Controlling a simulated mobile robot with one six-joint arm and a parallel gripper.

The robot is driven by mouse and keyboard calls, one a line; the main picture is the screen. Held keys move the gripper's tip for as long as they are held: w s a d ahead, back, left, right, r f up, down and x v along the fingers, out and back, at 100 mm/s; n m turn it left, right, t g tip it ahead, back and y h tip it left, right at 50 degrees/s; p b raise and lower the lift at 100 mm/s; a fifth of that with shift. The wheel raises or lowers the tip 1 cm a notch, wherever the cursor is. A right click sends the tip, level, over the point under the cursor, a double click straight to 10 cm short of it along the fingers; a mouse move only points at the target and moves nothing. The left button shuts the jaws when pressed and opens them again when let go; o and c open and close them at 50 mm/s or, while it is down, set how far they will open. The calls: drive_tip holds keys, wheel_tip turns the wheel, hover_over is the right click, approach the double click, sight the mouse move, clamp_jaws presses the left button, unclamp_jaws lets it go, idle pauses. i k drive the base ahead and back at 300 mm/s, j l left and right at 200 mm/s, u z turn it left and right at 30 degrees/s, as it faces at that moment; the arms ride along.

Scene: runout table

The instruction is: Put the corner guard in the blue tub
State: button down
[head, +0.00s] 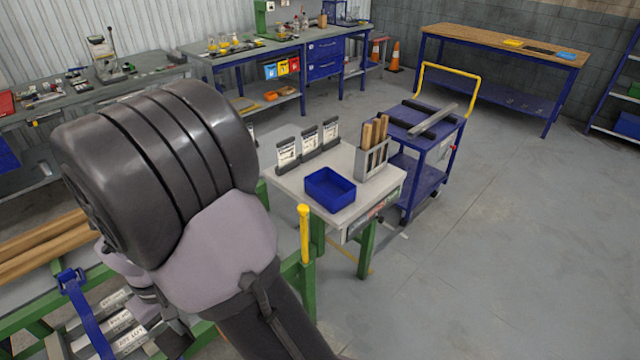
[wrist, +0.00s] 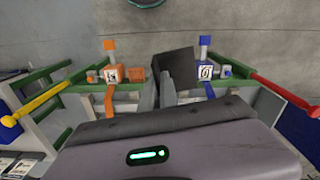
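The blue tub (head: 330,188) is an open rectangular box on the near part of a small light-topped table in the head view. It looks empty. I cannot identify the corner guard for certain. A dark, tilted flat piece (wrist: 175,76) stands out beyond my wrist housing in the wrist view, between an orange and a blue fixture. I cannot tell whether it is the guard or part of my gripper. My arm hides my gripper in the head view, and my wrist housing covers the lower wrist view.
On the small table (head: 288,180) are several white cards in dark holders (head: 309,138) and a rack of wooden-handled tools (head: 372,155). A yellow-capped post (head: 304,232) rises in front. A blue cart (head: 425,150) with bars stands behind. The floor at right is clear.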

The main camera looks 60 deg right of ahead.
sight(329, 195)
drive_tip(key=l+z, duration=0.15)
drive_tip(key=l, duration=0.25)
drive_tip(key=i+l+z, duration=0.2)
drive_tip(key=l, duration=0.2)
drive_tip(key=l+z, duration=0.15)
drive_tip(key=l, duration=0.25)
drive_tip(key=i+l+z, duration=0.15)
drive_tip(key=l, duration=0.25)
drive_tip(key=i+l+z, duration=0.2)
drive_tip(key=l, duration=0.15)
drive_tip(key=i+j+z, duration=0.1)
drive_tip(key=i+j, duration=0.3)
drive_tip(key=j, duration=0.2)
drive_tip(key=l+z, duration=0.05)
